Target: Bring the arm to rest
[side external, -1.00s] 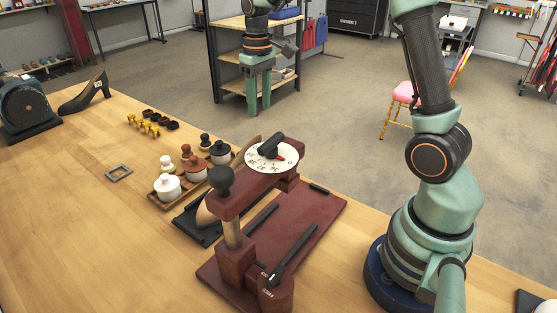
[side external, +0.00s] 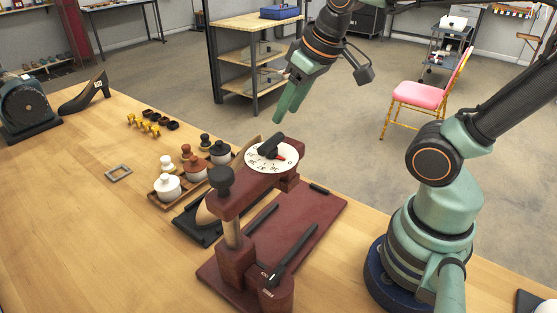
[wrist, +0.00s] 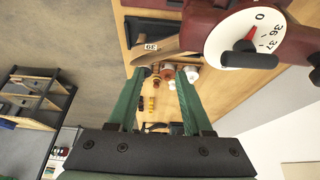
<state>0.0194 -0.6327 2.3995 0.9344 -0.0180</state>
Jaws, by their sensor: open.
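My gripper (side external: 279,117) hangs in the air at the top middle of the side view, just beyond and above the dial. Its green fingers are apart and slant down to the left. In the wrist view both fingers of my gripper (wrist: 160,72) show with a gap between them and nothing held. The dark red stand (side external: 235,250) with a white numbered dial (side external: 262,164) and black lever is on the table, apart from my fingers. The dial (wrist: 238,30) is at the upper right of the wrist view.
A shelf unit (side external: 250,60) and a pink chair (side external: 420,96) stand on the floor beyond.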

